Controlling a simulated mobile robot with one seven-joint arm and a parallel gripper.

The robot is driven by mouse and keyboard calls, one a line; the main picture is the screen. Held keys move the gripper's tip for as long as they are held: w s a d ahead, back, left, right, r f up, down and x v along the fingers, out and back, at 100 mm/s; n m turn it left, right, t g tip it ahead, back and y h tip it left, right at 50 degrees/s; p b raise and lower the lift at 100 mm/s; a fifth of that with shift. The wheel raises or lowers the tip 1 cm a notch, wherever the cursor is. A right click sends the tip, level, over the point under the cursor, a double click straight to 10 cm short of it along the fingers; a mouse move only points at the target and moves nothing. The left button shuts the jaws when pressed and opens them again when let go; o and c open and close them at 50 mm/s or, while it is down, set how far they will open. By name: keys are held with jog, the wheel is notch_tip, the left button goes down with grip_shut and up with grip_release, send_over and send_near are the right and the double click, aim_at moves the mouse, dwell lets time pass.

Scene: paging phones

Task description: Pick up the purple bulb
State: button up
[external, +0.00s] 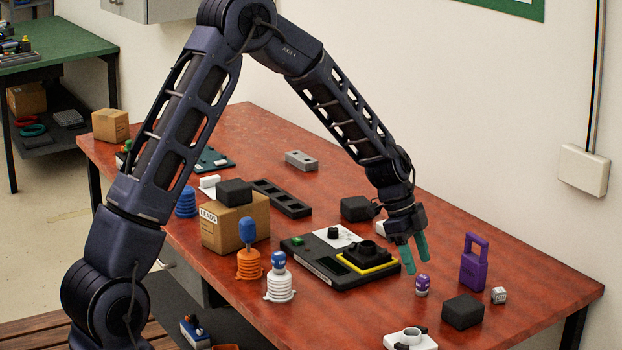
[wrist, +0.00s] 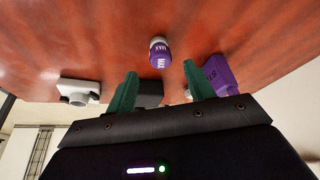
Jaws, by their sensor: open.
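The purple bulb (external: 422,285) is small, with a white label band, and stands upright on the red-brown bench near the front right. In the wrist view the purple bulb (wrist: 160,53) shows a pale cap and the word MAX, beyond and between the fingertips. My gripper (external: 416,263) has green fingers and is open, pointing down just above the bulb, with nothing between the fingers. In the wrist view my gripper (wrist: 159,68) has its fingers spread on either side of the bulb's line. No contact with the bulb shows.
A white fixture (external: 410,340) is at the front. A black device with a yellow frame (external: 345,262) lies to the left.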

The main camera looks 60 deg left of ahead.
aim_at(422, 276)
jog(key=shift+x, duration=3.2)
jog(key=shift+a, duration=0.15)
jog(key=c, duration=1)
jog(key=shift+r, duration=0.1)
